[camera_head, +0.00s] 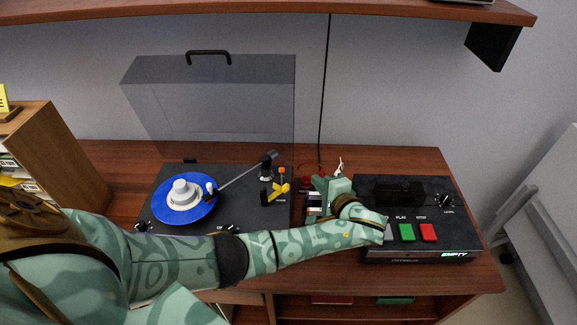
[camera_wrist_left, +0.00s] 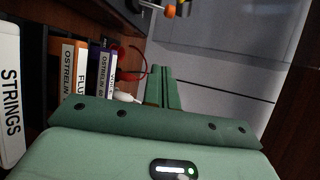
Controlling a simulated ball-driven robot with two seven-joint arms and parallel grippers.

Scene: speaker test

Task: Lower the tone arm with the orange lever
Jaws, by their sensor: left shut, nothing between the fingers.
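The turntable (camera_head: 170,222) carries a blue record (camera_head: 163,212) with a white piece at its centre. The tone arm (camera_head: 238,178) slants from its pivot to the record; I cannot tell whether its head touches the record. The orange lever tip (camera_head: 281,170) stands up near the pivot, just behind a yellow part (camera_head: 278,190). The orange tip also shows at the top of the left wrist view (camera_wrist_left: 170,11). My left gripper (camera_head: 322,182) is to the right of the lever, apart from it. Its fingers (camera_wrist_left: 162,90) are shut and empty. My right gripper is out of view.
Upright labelled cases (camera_wrist_left: 82,68) and a red cable (camera_wrist_left: 135,72) are beside my left gripper. A black deck (camera_head: 440,190) with green and red buttons stands at the right. A clear raised lid (camera_head: 215,105) is behind the turntable. A shelf (camera_head: 300,8) hangs above.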

